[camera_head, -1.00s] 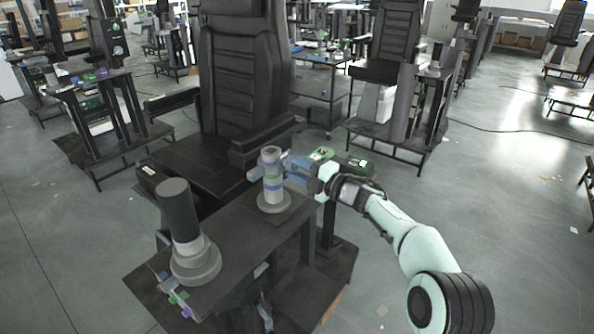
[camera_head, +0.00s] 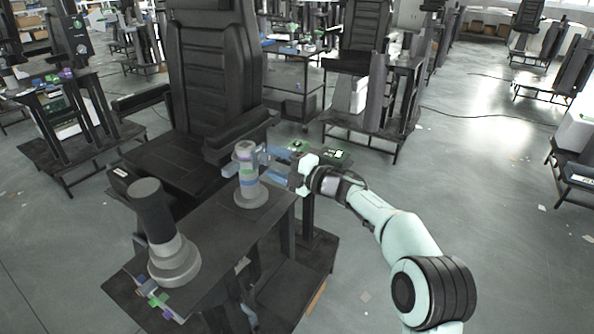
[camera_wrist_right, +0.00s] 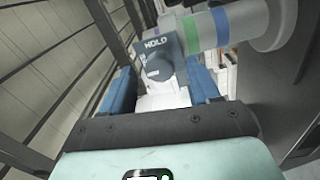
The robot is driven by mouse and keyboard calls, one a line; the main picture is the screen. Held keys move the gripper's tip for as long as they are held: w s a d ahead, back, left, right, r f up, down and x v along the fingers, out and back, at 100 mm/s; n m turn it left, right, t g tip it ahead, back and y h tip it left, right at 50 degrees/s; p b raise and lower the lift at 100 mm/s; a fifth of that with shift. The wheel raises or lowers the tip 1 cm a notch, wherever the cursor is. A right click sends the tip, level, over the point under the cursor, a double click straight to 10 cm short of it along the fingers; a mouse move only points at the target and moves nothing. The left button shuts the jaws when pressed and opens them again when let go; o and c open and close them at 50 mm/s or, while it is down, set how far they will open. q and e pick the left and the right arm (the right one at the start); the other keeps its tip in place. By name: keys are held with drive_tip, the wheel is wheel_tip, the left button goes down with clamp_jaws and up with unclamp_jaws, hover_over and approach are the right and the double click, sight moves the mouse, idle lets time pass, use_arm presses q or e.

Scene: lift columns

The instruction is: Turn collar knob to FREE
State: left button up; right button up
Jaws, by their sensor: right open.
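The grey column (camera_head: 246,173) with purple, green and blue bands stands upright on the dark bench. It lies sideways in the right wrist view (camera_wrist_right: 240,25). Its collar carries a dark block marked HOLD and a round dark knob (camera_wrist_right: 158,66). My right gripper (camera_head: 263,165) is at the column's right side. Its blue fingers (camera_wrist_right: 161,88) are apart, one on either side of the knob in the wrist view. I cannot tell whether they touch it. The FREE mark cannot be made out. My left gripper is not in view.
A second, thicker column (camera_head: 158,215) with a black top stands at the front left of the bench (camera_head: 215,240). A black seat (camera_head: 212,75) is behind the bench. A green board (camera_head: 335,154) lies behind my right wrist. The floor to the right is open.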

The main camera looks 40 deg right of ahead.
drive_tip(key=v, duration=1.2)
drive_tip(key=shift+b, duration=0.4)
drive_tip(key=shift+s+r, duration=0.1)
